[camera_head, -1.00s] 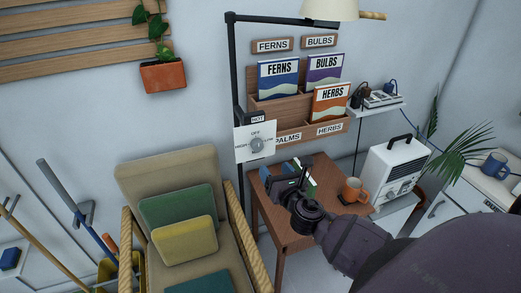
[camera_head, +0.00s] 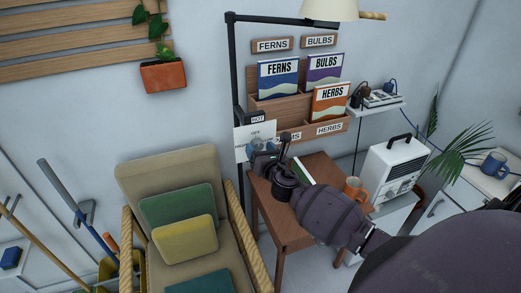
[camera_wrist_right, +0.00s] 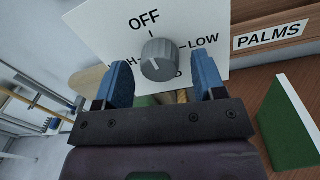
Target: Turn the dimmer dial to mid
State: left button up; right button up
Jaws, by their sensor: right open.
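The dimmer dial (camera_wrist_right: 159,60) is a grey round knob on a white plate (camera_wrist_right: 105,28). In the right wrist view, OFF stands above it and LOW to its right. The label at left is partly covered and the one below is mostly hidden. I cannot tell surely which mark the knob points at. My right gripper (camera_wrist_right: 164,80) is open, with one blue finger on each side of the knob's lower part, without visible contact. In the head view my right gripper (camera_head: 263,148) covers much of the plate (camera_head: 241,131). My left gripper is out of view.
A wooden seed-packet rack (camera_head: 298,103) hangs beside the plate. Below, a small table (camera_head: 299,236) holds an orange mug (camera_head: 353,187) and a green book (camera_head: 303,170).

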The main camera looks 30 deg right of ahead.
jog(key=shift+c, duration=0.5)
jog(key=c, duration=0.8)
jog(key=shift+c, duration=0.2)
